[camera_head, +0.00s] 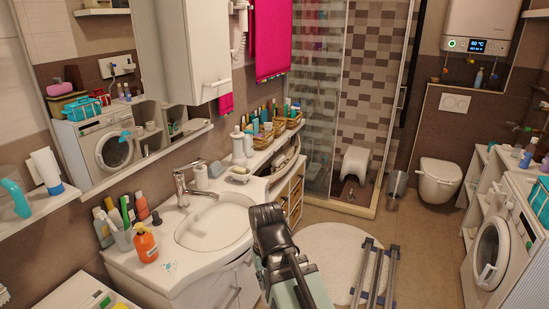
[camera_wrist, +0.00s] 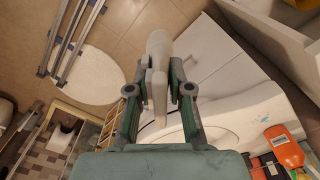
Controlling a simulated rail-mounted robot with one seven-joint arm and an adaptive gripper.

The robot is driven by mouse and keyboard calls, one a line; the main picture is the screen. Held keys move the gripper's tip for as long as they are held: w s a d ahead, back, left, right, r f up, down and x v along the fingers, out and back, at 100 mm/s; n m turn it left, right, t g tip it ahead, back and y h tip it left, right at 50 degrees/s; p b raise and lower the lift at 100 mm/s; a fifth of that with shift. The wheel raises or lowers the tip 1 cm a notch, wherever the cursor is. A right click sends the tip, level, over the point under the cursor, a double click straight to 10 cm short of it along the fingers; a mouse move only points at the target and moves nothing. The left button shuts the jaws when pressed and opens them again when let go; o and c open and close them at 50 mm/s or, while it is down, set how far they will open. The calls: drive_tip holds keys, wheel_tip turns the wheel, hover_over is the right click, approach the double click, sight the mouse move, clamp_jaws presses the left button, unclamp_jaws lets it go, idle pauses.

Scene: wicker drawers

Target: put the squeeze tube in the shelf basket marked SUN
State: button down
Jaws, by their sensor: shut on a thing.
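My gripper (camera_wrist: 160,90) is shut on a pale, off-white tube-shaped thing, which I take for the squeeze tube (camera_wrist: 158,52). It sticks out past the fingertips in the wrist view, over the area beside the washbasin cabinet. In the head view my dark and green arm stands in front of the basin's right side, and the tube cannot be made out there. Small wicker baskets (camera_head: 264,138) with several bottles stand in a row on the shelf behind the basin. No SUN marking is readable.
The washbasin (camera_head: 212,222) is left of my arm, with an orange pump bottle (camera_head: 145,244) and other bottles on its left. Wicker drawers (camera_head: 296,192) sit below the basket shelf. A metal rack (camera_head: 375,275) and round white rug (camera_head: 335,250) lie to the right.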

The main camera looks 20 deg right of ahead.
drive_tip(key=shift+s+f+b, duration=0.15)
drive_tip(key=shift+f+b, duration=0.15)
drive_tip(key=shift+b, duration=0.8)
drive_tip(key=s+b, duration=0.1)
drive_tip(key=b, duration=0.3)
drive_tip(key=shift+s, duration=0.1)
drive_tip(key=shift+s+r+b, duration=0.2)
drive_tip(key=shift+r+b, duration=0.1)
drive_tip(key=shift+b, duration=0.25)
drive_tip(key=shift+r, duration=0.1)
